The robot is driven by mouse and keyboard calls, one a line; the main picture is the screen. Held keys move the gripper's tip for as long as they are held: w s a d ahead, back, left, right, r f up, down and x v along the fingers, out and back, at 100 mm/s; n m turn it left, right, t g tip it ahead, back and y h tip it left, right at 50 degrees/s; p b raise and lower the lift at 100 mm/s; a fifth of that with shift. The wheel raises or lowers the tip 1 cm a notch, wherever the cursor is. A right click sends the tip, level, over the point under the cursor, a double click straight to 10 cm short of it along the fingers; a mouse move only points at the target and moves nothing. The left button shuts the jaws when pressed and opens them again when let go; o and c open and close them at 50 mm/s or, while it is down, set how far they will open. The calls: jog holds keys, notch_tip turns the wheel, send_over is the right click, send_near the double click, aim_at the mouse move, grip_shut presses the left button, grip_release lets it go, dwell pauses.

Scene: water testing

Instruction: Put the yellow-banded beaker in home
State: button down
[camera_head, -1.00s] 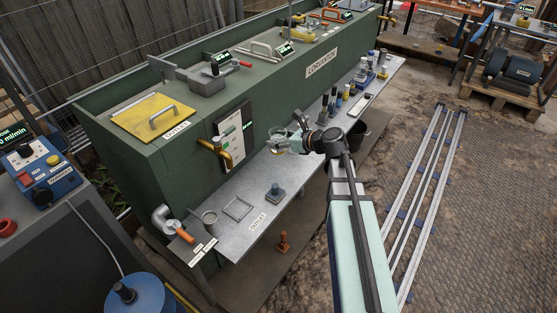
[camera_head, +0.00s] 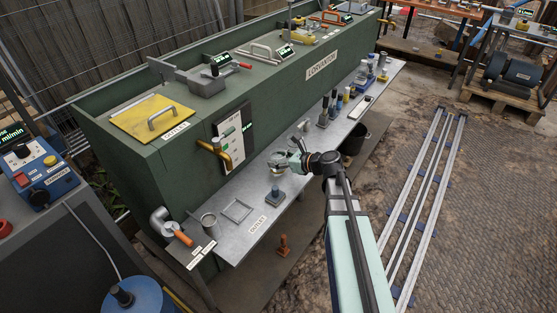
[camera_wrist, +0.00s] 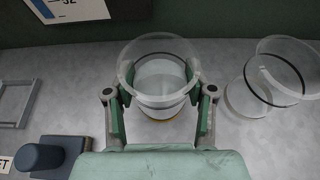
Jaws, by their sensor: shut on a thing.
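In the wrist view a clear glass beaker (camera_wrist: 158,72) stands between my two green fingers, with a yellowish band showing low on it. My gripper (camera_wrist: 157,92) is shut on this beaker from both sides. In the head view my gripper (camera_head: 283,164) is over the grey bench, with the beaker (camera_head: 277,172) small and partly hidden. Its height above the bench is hard to tell. A square raised frame (camera_head: 237,210) lies empty on the bench to the left; its edge shows in the wrist view (camera_wrist: 27,105). No mark reading "home" is legible.
A second clear beaker with a dark band (camera_wrist: 262,85) stands right of the held one. A blue-grey block with a knob (camera_head: 275,200) sits near the bench's front edge. The green tank wall (camera_head: 185,165) bounds the back.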

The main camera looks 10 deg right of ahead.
jog(key=shift+c, duration=1.9)
grip_release()
jog(key=shift+f, duration=0.1)
jog(key=shift+s+d+r, duration=0.1)
jog(key=shift+s+r, duration=0.05)
jog(key=shift+r, duration=0.1)
jog(key=p+v, duration=0.1)
jog(key=v, duration=1)
jog(key=shift+s+d, duration=0.2)
jog(key=shift+d, duration=0.05)
jog(key=shift+r, duration=0.1)
